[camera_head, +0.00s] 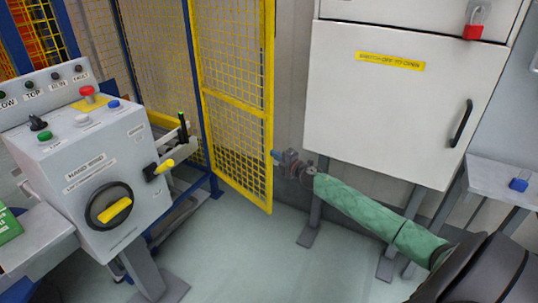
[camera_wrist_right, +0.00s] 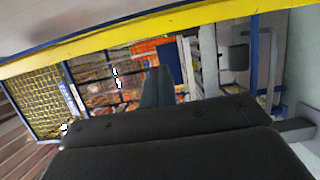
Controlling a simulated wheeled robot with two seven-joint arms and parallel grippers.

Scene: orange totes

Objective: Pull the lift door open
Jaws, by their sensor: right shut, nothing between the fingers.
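The lift door, a yellow-framed mesh door (camera_head: 268,110), stands upright left of centre in the head view, beside a blue post. Its free edge faces right. How far it is open is hard to tell. My right gripper (camera_head: 277,157) is shut and empty, close to the door's right edge at lower-middle height. Whether it touches the edge I cannot tell. In the right wrist view a yellow bar (camera_wrist_right: 150,39), apparently the door frame, crosses above the dark gripper (camera_wrist_right: 157,88). My left gripper is not in view.
A grey control box (camera_head: 75,170) with buttons and a yellow rotary handle stands at left. A white cabinet (camera_head: 390,110) with a black handle stands at right, behind my right arm. Orange totes (camera_head: 25,45) show behind mesh at upper left. The grey floor (camera_head: 235,245) before the door is clear.

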